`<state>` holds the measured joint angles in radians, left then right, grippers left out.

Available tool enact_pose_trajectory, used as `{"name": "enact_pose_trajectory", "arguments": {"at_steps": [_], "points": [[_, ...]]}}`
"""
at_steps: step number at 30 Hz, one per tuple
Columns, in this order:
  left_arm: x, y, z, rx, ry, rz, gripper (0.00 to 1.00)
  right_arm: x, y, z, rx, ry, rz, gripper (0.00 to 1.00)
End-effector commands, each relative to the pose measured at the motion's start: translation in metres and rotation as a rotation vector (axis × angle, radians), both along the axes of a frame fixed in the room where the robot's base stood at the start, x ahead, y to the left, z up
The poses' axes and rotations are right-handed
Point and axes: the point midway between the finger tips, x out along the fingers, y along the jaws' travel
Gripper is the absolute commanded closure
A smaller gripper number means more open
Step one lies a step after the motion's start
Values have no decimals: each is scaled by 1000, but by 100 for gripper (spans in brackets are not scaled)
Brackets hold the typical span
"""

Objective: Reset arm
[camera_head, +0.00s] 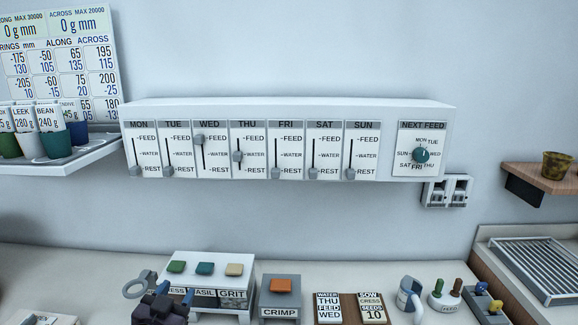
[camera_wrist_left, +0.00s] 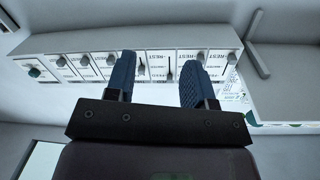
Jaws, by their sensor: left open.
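My left gripper (camera_head: 173,293) shows at the lower left of the head view, dark with blue fingers, low in front of the button box. In the left wrist view its two blue fingers (camera_wrist_left: 158,55) stand apart with nothing held between them. The white day panel (camera_head: 290,107) is on the wall above, clear of the gripper. Its WED slider (camera_head: 200,139) is at FEED and its THU slider (camera_head: 238,155) at WATER. The other day sliders are at REST. The panel also shows beyond the fingers in the wrist view (camera_wrist_left: 90,42). My right gripper is not in view.
The button box (camera_head: 210,262), CRIMP box (camera_head: 281,304) and card board (camera_head: 350,308) stand along the counter. A shelf with seed cups (camera_head: 55,142) is at left. A metal rack (camera_head: 545,265) and a wooden shelf (camera_head: 540,178) are at right. The wall below the panel is mostly clear.

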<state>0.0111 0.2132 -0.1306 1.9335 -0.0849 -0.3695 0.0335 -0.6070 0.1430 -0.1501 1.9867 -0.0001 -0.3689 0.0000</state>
Motion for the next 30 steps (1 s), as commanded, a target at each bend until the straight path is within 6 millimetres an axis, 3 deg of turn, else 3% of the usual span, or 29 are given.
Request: {"name": "enact_pose_trajectory", "arguments": {"at_steps": [1,6,15,21,30], "points": [[-19,3,-24,-12,47,6,51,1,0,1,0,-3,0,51],[-77,12,-87,-56,183,33,51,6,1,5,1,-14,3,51],[-188,27,-176,-122,414,111,51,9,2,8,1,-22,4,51],[-239,34,-207,-133,512,150,51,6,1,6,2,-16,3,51],[-251,36,-214,-133,534,158,51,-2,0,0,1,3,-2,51]]}}
